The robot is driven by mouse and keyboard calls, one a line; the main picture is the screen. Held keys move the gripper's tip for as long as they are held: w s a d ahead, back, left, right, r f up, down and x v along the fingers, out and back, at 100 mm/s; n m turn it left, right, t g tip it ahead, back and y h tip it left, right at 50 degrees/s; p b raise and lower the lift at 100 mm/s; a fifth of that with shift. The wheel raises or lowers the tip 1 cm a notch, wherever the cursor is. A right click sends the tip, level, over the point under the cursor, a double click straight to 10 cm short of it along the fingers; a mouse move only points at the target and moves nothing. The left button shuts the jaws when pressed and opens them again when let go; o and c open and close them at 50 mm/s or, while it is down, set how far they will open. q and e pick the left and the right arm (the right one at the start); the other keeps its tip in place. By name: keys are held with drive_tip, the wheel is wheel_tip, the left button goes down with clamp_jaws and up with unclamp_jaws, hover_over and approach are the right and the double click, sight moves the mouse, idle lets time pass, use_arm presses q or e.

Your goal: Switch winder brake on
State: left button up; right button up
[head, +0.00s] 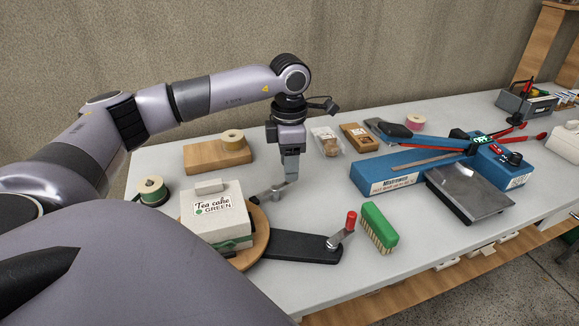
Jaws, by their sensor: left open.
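The winder has a round wooden turntable (257,245), a black base arm (300,248) and a crank with a red knob (351,220). A grey metal lever (272,194) on a short post stands behind the turntable; I cannot tell its setting. A white box labelled "Tea cake GREEN" (209,233) with a green ribbon around its lower part sits on the turntable. My left gripper (291,179) points down at the lever's right end, very close to it; contact is unclear. It is open, with nothing seen between its fingers. My right gripper is out of view.
A ribbon spool (152,191) stands left of the box. A wooden block (200,158) with another spool lies behind. A green brush (380,228) lies right of the crank. A blue sealer (390,172) and a scale (470,190) stand further right. The table between lever and sealer is clear.

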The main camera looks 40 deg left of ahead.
use_arm(q)
drive_tip(key=shift+f, duration=0.75)
clamp_jaws()
drive_tip(key=shift+a+n, duration=0.2)
drive_tip(key=shift+n, duration=0.4)
unclamp_jaws()
